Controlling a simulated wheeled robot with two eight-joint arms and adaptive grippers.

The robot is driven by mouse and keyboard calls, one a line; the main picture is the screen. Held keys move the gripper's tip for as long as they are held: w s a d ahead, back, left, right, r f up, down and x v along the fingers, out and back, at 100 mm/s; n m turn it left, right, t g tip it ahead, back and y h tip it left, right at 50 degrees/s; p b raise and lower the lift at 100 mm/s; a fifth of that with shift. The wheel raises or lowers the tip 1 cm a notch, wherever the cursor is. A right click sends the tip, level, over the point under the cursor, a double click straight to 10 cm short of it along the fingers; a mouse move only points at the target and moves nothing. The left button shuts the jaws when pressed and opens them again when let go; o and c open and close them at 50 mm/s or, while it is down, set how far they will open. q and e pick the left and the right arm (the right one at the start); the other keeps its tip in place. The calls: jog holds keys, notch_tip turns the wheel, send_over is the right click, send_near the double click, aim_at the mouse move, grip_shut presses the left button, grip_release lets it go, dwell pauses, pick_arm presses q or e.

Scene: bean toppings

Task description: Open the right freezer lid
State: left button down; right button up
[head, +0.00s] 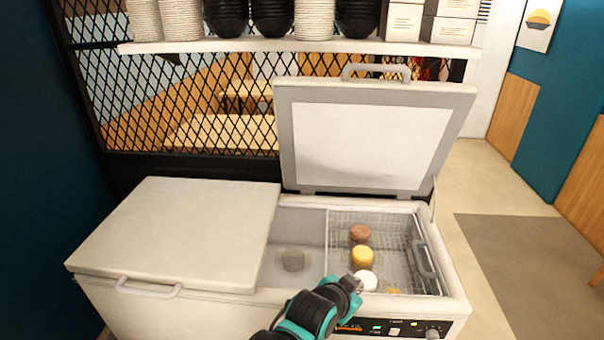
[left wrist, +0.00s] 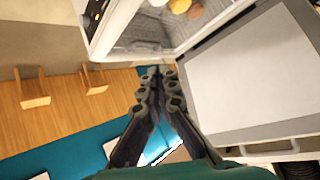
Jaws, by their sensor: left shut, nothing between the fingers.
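The right freezer lid (head: 370,140) stands raised, tilted back on its hinges, with its pale inner panel facing me and its handle (head: 376,70) at the top edge. It also shows at the right of the left wrist view (left wrist: 250,85). The left freezer lid (head: 180,230) lies closed, its handle (head: 148,289) at the front. My left gripper (head: 355,284) is over the freezer's front rim, below and in front of the raised lid and apart from it. In the left wrist view its fingers (left wrist: 158,76) are together and empty. My right gripper is out of view.
Under the raised lid, a wire basket (head: 398,240) holds brown, yellow and white round items. A shelf (head: 300,46) with bowls and boxes spans above the freezer, near the lid's top. Open floor (head: 530,260) lies to the right.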

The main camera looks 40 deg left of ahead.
pick_arm(q)
jog(key=w+a+r+m+t+y+b, duration=0.45)
jog(key=w+a+t, duration=0.35)
jog(key=w+a, duration=0.4)
jog(key=s+a+m+t+y+b, duration=0.4)
jog(key=s+a+y, duration=0.1)
jog(key=a+y, duration=0.4)
jog(key=p+x, duration=0.3)
jog(key=x, duration=1)
jog(key=shift+r, duration=0.5)
jog(key=shift+w+d, duration=0.1)
jog(key=shift+w, duration=0.05)
